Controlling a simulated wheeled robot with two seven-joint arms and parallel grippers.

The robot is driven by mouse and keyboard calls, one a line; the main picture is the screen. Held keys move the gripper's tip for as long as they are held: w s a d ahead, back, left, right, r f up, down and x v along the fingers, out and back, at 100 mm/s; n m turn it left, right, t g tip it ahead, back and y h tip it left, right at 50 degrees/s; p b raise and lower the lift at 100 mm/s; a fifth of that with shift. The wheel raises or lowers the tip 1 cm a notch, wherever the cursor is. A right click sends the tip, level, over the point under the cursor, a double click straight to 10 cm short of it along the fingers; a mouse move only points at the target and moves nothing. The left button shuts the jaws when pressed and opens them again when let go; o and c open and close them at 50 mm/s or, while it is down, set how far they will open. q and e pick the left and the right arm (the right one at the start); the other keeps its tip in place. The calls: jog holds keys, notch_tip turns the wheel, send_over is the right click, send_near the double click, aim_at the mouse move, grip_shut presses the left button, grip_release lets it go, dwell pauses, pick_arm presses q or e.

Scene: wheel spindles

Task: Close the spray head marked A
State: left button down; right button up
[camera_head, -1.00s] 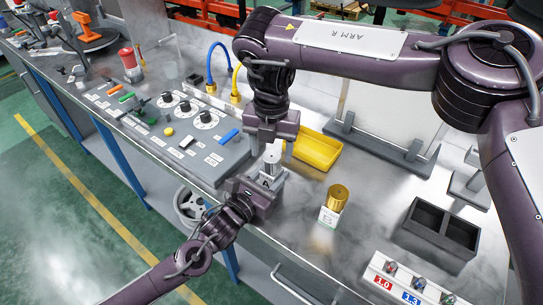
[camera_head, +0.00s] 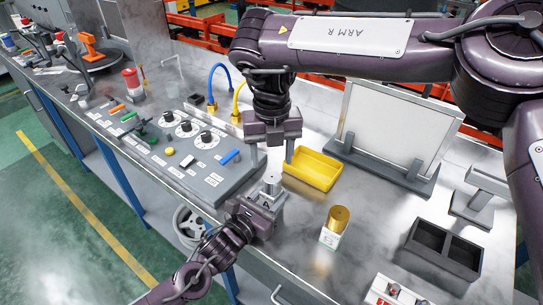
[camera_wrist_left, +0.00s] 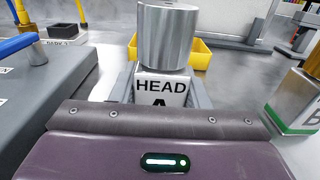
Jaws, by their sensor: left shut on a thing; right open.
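Spray head A (camera_head: 271,183) is a silver cylinder, upright on a white block lettered "HEAD A" (camera_wrist_left: 162,88). It stands near the bench's front edge, and its silver top (camera_wrist_left: 167,35) fills the upper middle of the left wrist view. My left gripper (camera_head: 264,203) is shut on the block, with a grey finger on each side of it below the cylinder. My right gripper (camera_head: 275,158) points down above the head, open and apart from it. Whether the head is open or closed cannot be told from these views.
A brass head on a white block marked B (camera_head: 338,218) stands to the right. A yellow tray (camera_head: 313,178) lies behind head A. A grey control panel (camera_head: 170,165) with knobs is close on the left. A black two-part box (camera_head: 440,248) and a whiteboard (camera_head: 398,125) are farther right.

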aim_at(272, 177)
jog(key=shift+f, duration=4.05)
jog(key=c, duration=1)
jog(key=o, duration=1.2)
jog(key=shift+r, duration=0.15)
pick_arm(q)
jog(key=c, duration=0.7)
grip_release()
pick_arm(e)
notch_tip(272, 177, up, 12)
jog(key=shift+f, duration=0.15)
